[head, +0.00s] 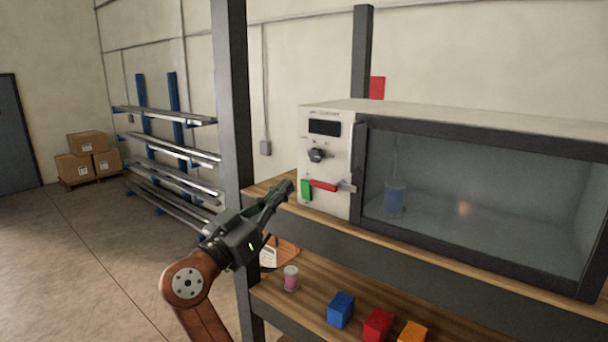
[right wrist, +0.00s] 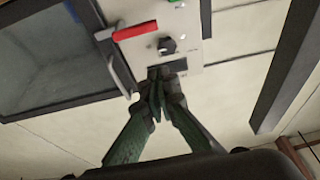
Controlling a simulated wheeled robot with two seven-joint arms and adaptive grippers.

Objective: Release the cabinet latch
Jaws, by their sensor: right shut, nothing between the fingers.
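The cabinet (head: 480,118) is a pale box with a dark-framed glass door (head: 470,200) on the shelf. Its left-hand panel carries a red latch lever (head: 323,186), lying nearly level, with a metal end reaching the door's edge. The red lever also shows in the right wrist view (right wrist: 135,31), where the panel appears upside down. My right gripper (head: 286,188) is shut and empty, left of the panel and apart from the lever in the head view. In the right wrist view its fingertips (right wrist: 160,80) overlap the dark display. My left gripper is not in view.
The panel has a black knob (head: 316,155) and a green block (head: 306,190) beside the lever. A dark shelf post (head: 232,100) stands behind my right arm. A pink jar (head: 291,278) and blue (head: 340,310), red (head: 377,325) and orange blocks are on the lower shelf.

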